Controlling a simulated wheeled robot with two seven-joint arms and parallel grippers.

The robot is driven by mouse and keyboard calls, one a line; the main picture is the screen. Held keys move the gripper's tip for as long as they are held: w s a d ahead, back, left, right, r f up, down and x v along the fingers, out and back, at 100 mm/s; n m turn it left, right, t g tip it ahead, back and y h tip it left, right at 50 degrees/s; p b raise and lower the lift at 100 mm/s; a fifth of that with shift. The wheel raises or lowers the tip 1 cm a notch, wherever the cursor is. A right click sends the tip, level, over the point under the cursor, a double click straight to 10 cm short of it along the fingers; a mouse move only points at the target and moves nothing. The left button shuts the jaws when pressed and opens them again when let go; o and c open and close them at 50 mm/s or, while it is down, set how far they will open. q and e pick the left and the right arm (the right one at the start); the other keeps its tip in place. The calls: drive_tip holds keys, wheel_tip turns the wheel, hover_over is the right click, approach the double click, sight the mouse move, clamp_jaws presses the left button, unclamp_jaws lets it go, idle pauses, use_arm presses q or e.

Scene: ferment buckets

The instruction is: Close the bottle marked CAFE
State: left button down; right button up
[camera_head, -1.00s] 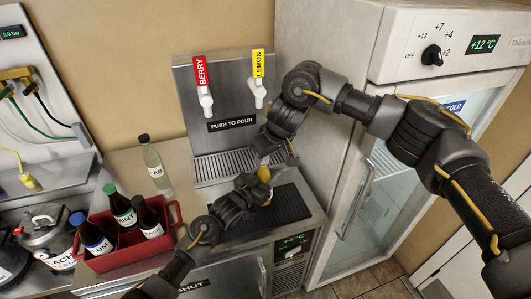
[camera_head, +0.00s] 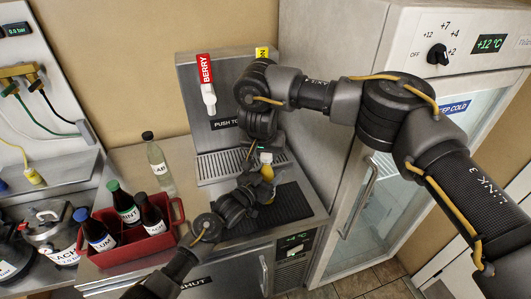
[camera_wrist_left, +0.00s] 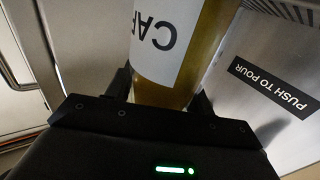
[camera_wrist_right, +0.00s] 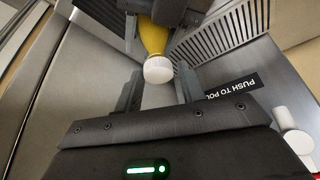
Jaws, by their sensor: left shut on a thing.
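The bottle marked CAFE (camera_head: 267,172) holds a yellow-brown liquid and stands in front of the dispenser. Its label, partly cut off, shows upside down in the left wrist view (camera_wrist_left: 165,38). My left gripper (camera_head: 257,186) is shut on the bottle; its fingers (camera_wrist_left: 162,92) show on both sides of the glass. A white cap (camera_wrist_right: 158,70) sits at the bottle's top; I cannot tell how tight it is. My right gripper (camera_wrist_right: 157,82) is open, with the cap between and just beyond its fingertips. In the head view its fingers (camera_head: 258,149) are just above the cap.
A red crate (camera_head: 130,254) with several dark bottles and a clear capped bottle (camera_head: 158,165) stand left on the counter. The dispenser has a BERRY tap (camera_head: 208,95) behind my arms. A black mat (camera_head: 285,207) lies below the bottle. A fridge (camera_head: 350,190) stands at right.

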drive_tip(key=shift+o, duration=1.3)
drive_tip(key=shift+r, duration=2.3)
drive_tip(key=shift+c, duration=0.3)
